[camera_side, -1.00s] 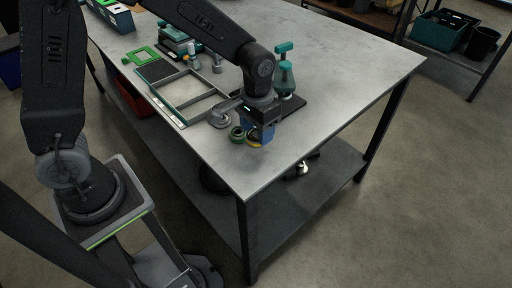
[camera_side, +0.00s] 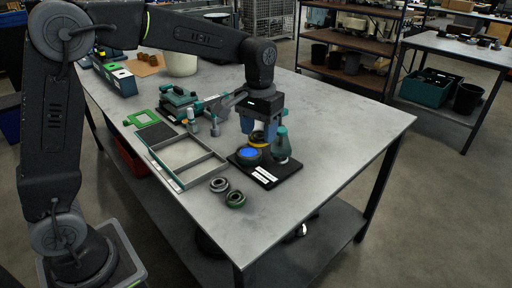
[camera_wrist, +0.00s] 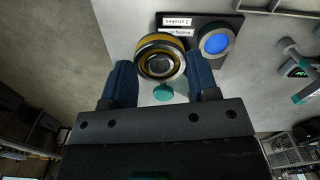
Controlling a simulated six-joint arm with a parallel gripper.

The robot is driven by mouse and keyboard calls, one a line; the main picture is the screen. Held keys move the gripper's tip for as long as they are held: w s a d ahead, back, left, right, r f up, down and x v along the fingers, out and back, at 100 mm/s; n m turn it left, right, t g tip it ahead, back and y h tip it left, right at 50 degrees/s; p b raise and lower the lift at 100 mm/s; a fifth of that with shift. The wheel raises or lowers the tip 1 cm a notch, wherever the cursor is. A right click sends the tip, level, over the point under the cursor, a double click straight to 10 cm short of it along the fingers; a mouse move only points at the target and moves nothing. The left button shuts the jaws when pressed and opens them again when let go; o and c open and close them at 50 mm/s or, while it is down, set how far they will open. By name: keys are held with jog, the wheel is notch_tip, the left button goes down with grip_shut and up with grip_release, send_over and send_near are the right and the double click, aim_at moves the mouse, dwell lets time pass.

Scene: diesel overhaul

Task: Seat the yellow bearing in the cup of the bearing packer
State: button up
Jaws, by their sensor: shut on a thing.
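My gripper (camera_side: 259,131) is shut on the yellow bearing (camera_side: 258,141), a ring with a yellow band and dark centre. In the wrist view the yellow bearing (camera_wrist: 160,58) sits between my two blue fingers (camera_wrist: 163,78). The bearing packer is a black plate with white labels, a round cup with a blue inside (camera_side: 249,154), and a teal pump (camera_side: 281,146). The wrist view shows the blue cup (camera_wrist: 216,41) to the right of the bearing, apart from it. The bearing is held above the plate, not over the cup's middle.
Two other bearings, one dark (camera_side: 219,184) and one green-banded (camera_side: 235,199), lie near the front edge. A grey divided tray (camera_side: 172,184) lies left of the packer. A green frame (camera_side: 140,118) and a teal vise (camera_side: 178,98) stand behind. The right side of the table is clear.

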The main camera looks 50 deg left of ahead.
jog(key=w+a+n, duration=0.4)
jog(key=w+a, duration=0.4)
jog(key=a, duration=0.5)
send_over(249, 153)
jog(key=shift+f, duration=5.95)
jog(key=shift+f, duration=0.25)
jog(key=shift+f, duration=0.65)
jog(key=o, duration=1.2)
jog(key=shift+o, duration=0.2)
jog(key=shift+w+r, duration=0.2)
jog(key=shift+r, duration=2.55)
jog(key=shift+s+r, duration=0.15)
jog(key=shift+r, duration=0.7)
